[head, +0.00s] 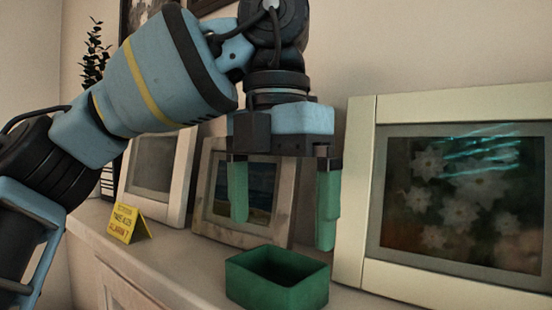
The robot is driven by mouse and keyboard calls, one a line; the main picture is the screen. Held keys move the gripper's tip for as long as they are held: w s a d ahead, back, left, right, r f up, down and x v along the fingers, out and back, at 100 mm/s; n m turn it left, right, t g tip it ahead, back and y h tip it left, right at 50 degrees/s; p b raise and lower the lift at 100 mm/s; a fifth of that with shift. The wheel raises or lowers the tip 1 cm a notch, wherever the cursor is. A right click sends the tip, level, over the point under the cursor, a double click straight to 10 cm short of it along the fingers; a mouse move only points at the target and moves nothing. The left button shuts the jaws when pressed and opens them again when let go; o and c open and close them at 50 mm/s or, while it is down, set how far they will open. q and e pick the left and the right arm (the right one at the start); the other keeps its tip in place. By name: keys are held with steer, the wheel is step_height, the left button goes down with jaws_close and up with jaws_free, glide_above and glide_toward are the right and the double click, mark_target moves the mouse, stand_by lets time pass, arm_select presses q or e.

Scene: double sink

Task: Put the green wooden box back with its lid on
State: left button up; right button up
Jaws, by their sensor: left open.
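The green box (276,295) stands upright on the light shelf top at the bottom middle of the head view. It is open at the top and its inside looks dark and empty. No lid shows in this view. My left gripper (283,215) hangs above the box with its green fingers pointing down. The fingers are wide apart with nothing between them. Their tips are above and behind the box's rim in the picture, and a gap seems to separate them from it. My right gripper is not in view.
Framed pictures stand behind the box: a large cream one (365,200) at right, a worn wooden one (283,190) in the middle and a white one (184,180) at left. A yellow folded sign (128,223) stands left. The shelf top (180,255) is clear left of the box.

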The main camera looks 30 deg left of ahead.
arm_select(q)
steer(key=shift+r, duration=2.5)
